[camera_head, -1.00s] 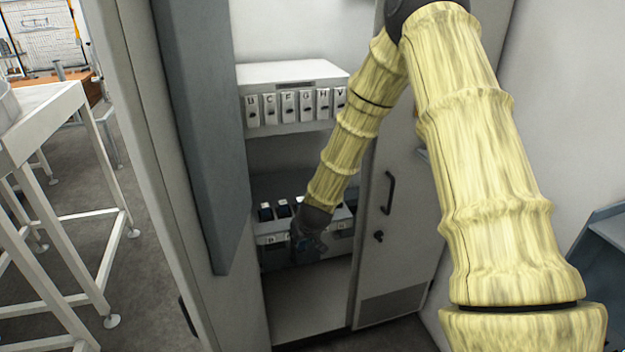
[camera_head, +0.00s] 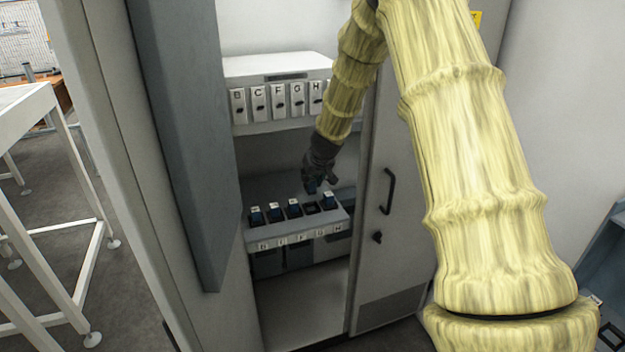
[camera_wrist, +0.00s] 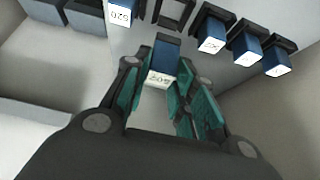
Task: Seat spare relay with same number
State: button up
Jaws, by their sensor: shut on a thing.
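My gripper (camera_head: 315,184) is shut on a blue relay (camera_wrist: 164,60) with a white numbered face. The number appears upside down in the wrist view and is hard to read, perhaps 502. The relay also shows in the head view (camera_head: 312,188), just above the relay row. The row is a pale rail (camera_head: 290,233) of sockets with blue relays standing in them. One socket, the empty one (camera_head: 311,207), lies just below the held relay; it also shows in the wrist view (camera_wrist: 174,12). A seated relay (camera_wrist: 122,12) beside it carries a number like 520. The held relay is apart from the socket.
A panel of lettered switches (camera_head: 278,101) hangs above the row. Dark bins (camera_head: 268,263) sit below the rail. The cabinet's open door (camera_head: 185,140) stands at the left, and a panel with a black handle (camera_head: 388,192) at the right. The space between panel and row is narrow.

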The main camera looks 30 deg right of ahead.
aim_at(313, 193)
jog(key=shift+f, duration=0.2)
jog(key=shift+f+b, duration=2.5)
jog(key=shift+f, duration=0.75)
jog(key=shift+f, duration=0.15)
jog(key=o, duration=1.1)
jog(key=shift+s, duration=0.1)
jog(key=v, duration=1.1)
jog(key=shift+s+r, duration=0.2)
jog(key=shift+r, duration=0.15)
